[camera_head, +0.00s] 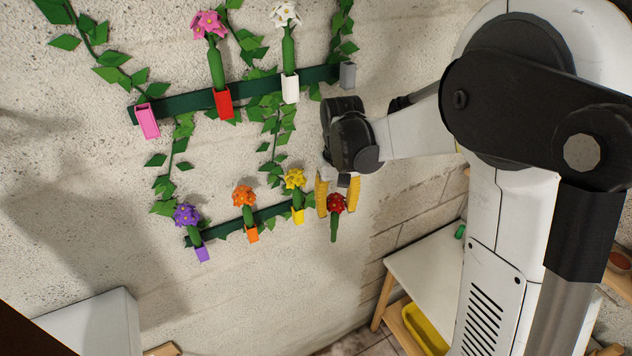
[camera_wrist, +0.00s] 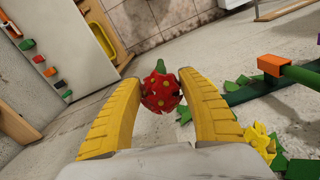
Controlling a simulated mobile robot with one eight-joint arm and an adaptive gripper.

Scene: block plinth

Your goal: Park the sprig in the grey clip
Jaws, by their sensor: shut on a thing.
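My gripper (camera_head: 338,196) has its yellow fingers shut on the red-flowered sprig (camera_head: 336,204), whose green stem hangs down below the fingertips. In the wrist view the red sprig (camera_wrist: 161,93) sits between the two finger ends, its stem pointing away. The grey clip (camera_head: 347,75) is at the right end of the upper green rail and looks empty. My gripper is well below it, just right of the yellow-flowered sprig (camera_head: 294,180).
The upper rail (camera_head: 190,104) bears an empty pink clip (camera_head: 147,121), a red clip (camera_head: 223,103) and a white clip (camera_head: 290,89), the latter two holding sprigs. Purple, orange and yellow clips below hold sprigs. Leafy vines cover parts of the wall. A white table (camera_head: 425,270) stands lower right.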

